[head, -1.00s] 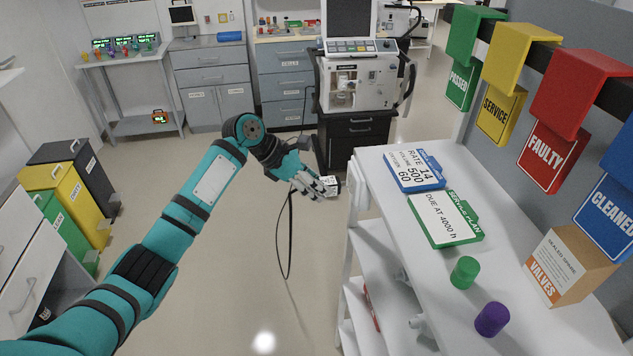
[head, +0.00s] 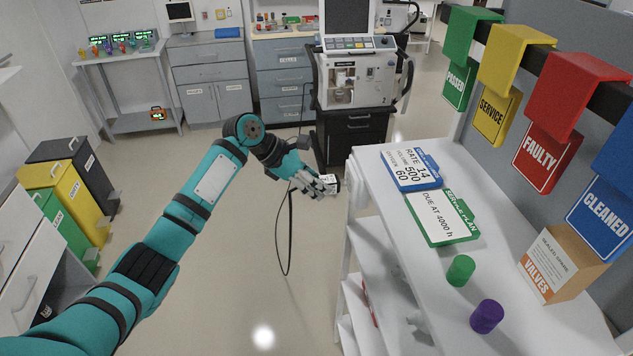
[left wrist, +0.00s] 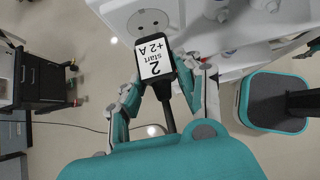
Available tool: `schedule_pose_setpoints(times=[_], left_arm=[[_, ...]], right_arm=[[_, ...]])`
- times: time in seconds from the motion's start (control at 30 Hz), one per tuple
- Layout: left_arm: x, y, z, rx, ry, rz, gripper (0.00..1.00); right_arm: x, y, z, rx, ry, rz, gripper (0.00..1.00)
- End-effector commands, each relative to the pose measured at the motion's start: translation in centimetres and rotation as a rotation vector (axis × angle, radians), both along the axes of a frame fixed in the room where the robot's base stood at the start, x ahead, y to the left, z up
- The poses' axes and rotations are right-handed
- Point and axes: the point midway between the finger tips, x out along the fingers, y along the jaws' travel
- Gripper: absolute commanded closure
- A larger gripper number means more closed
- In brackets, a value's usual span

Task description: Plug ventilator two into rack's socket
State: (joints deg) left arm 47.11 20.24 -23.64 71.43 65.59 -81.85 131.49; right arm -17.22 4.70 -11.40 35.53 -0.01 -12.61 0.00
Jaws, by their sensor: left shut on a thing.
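My left gripper (head: 328,185) is shut on a black plug (left wrist: 167,92) whose white label reads "2 start +2 A" (left wrist: 154,60). A cable hangs from it in a loop (head: 289,235). The white rack (head: 400,225) stands right of the gripper in the head view. A ventilator (head: 350,80) stands on a black cabinet behind. My right gripper is not in view.
The rack top holds cards (head: 440,218), a green cap (head: 461,270), a purple cap (head: 487,316) and a valves box (head: 560,262). Coloured signs (head: 548,155) hang at the right. Bins (head: 60,195) stand at the left. The floor around the cable is clear.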

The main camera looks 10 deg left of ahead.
Motion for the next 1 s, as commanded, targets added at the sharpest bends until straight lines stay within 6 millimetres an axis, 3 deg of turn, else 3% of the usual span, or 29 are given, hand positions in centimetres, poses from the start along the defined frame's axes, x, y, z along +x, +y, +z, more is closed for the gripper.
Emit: schedule_pose_setpoints(times=[1.0], left_arm=[[0.8, -1.9, 0.1, -0.001, -0.001, -0.001, 1.0]], right_arm=[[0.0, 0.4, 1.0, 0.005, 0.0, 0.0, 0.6]])
